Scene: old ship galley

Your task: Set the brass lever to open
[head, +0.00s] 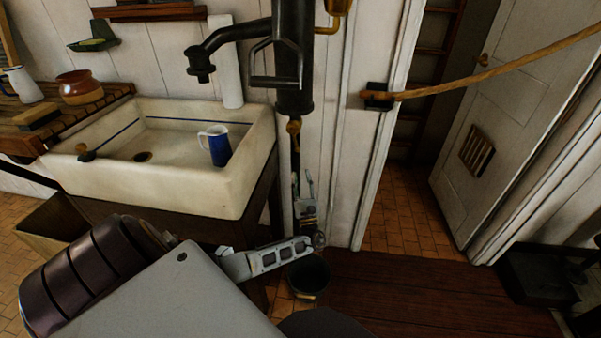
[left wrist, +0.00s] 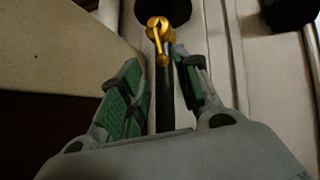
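The brass lever (left wrist: 160,45) is on a brass valve fitting on a dark vertical pipe. In the left wrist view its handle points down along the pipe. In the head view the brass fitting (head: 294,127) shows small, just under the black pump body; its handle is not clear there. My left gripper (left wrist: 155,72) is open, with green-padded fingers on either side of the pipe. The lever shows between and beyond the fingertips, and I see no contact. In the head view the left gripper (head: 304,180) is below the fitting. My right gripper is not in view.
A white sink (head: 170,195) with a blue mug (head: 216,146) stands left of the pipe. The black pump (head: 294,60) is above the fitting. A dark bucket (head: 309,275) stands below. A rope (head: 500,68) hangs across the doorway at right.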

